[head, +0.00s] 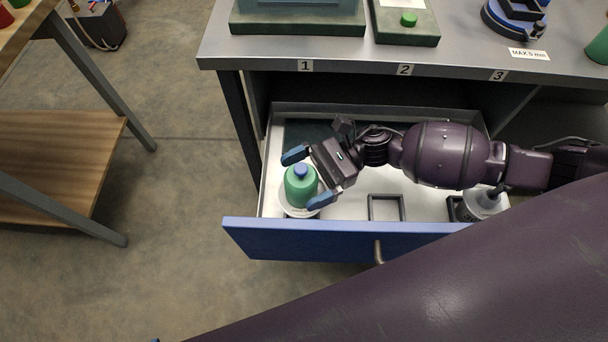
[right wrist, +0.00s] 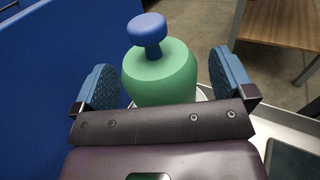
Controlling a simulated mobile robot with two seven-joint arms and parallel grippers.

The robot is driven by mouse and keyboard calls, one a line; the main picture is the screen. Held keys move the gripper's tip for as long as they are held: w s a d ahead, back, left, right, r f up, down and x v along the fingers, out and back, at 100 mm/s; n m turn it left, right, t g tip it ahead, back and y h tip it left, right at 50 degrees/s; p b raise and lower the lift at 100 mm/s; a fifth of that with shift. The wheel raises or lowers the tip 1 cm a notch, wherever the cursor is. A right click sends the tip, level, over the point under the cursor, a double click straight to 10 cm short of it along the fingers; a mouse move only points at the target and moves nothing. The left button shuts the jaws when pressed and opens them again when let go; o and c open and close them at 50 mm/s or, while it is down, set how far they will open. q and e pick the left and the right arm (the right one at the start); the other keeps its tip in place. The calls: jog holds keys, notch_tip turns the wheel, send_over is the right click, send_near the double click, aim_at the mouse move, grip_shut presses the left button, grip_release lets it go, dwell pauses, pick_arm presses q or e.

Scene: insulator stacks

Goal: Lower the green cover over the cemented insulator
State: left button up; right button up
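The green cover (head: 300,188), a rounded green body with a blue knob on top, stands upright in the left part of the open drawer. It sits over a white disc-shaped piece (head: 288,211), whose rim shows below it; what is inside the cover is hidden. My right gripper (head: 306,178) is open, with one blue finger on each side of the cover. In the right wrist view the cover (right wrist: 160,78) stands between the two spread fingers, with a gap on both sides. My left gripper is not in view.
The drawer (head: 330,232) is pulled out, its blue front towards me. A small dark square frame (head: 386,207) lies inside it, and a grey insulator piece (head: 480,204) stands at its right end. A wooden table (head: 55,165) stands left. The numbered workbench (head: 450,62) is above.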

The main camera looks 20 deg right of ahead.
jog(key=w+d, duration=0.1)
jog(key=d, duration=0.9)
jog(key=shift+w+d, duration=0.2)
jog(key=shift+d, duration=0.15)
